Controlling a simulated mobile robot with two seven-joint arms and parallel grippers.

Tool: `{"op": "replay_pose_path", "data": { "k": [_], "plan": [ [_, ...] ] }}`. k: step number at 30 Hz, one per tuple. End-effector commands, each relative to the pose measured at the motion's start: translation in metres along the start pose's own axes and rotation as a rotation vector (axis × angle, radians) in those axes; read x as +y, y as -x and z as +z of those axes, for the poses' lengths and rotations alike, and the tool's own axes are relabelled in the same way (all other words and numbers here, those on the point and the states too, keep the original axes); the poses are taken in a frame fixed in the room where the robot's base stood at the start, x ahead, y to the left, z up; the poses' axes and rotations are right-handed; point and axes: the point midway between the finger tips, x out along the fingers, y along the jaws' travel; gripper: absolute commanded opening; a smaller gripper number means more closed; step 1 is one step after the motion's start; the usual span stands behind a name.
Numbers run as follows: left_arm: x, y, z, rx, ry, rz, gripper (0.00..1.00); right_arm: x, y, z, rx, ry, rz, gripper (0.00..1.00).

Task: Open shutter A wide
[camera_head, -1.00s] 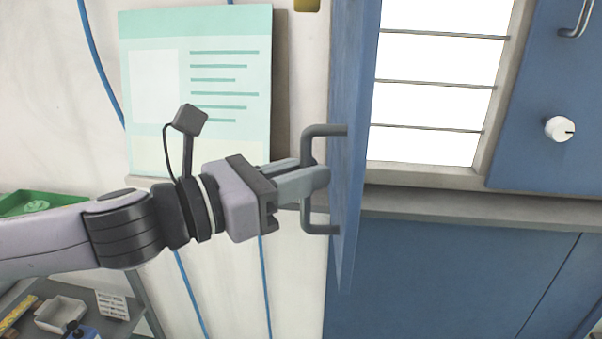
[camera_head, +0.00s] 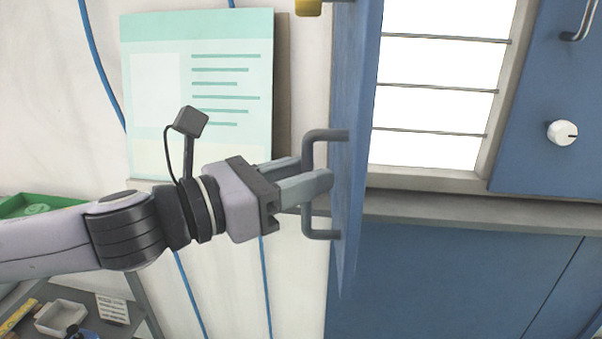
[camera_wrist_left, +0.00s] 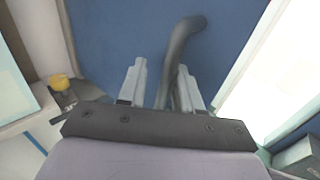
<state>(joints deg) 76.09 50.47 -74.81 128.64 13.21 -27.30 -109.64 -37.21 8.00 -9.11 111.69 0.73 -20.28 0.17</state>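A blue shutter panel (camera_head: 361,140) is swung out from the bright window opening and shows nearly edge-on in the head view. No letter on it can be read. Its grey bar handle (camera_head: 308,160) sticks out on the left face. My left gripper (camera_head: 305,180) is at the handle with its fingers parted. In the left wrist view, the handle (camera_wrist_left: 178,60) passes between the two fingers of my left gripper (camera_wrist_left: 165,85). It is close to the right finger, with a gap to the left one. My right gripper is not in view.
A slatted window (camera_head: 435,90) is right of the panel, above a grey ledge (camera_head: 470,208). Another blue panel (camera_head: 545,90) has a white knob (camera_head: 562,133). A pale green poster (camera_head: 200,90) hangs on the left wall. A yellow piece (camera_head: 308,7) sits at the top.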

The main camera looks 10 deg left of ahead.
Motion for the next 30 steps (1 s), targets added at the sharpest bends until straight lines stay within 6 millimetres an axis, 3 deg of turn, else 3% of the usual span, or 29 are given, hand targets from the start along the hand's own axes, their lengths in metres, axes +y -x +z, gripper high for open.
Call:
{"op": "replay_pose_path", "data": {
  "k": [7,21,30],
  "plan": [
    [0.000,0.010,-0.001,0.001,0.001,-0.002,0.34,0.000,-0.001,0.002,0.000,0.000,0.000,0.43],
    [0.001,0.063,0.000,0.000,0.000,0.001,0.34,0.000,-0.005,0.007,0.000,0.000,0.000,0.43],
    [0.000,0.071,0.000,-0.001,0.000,0.000,0.34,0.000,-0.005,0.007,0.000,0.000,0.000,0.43]
  ]
}}
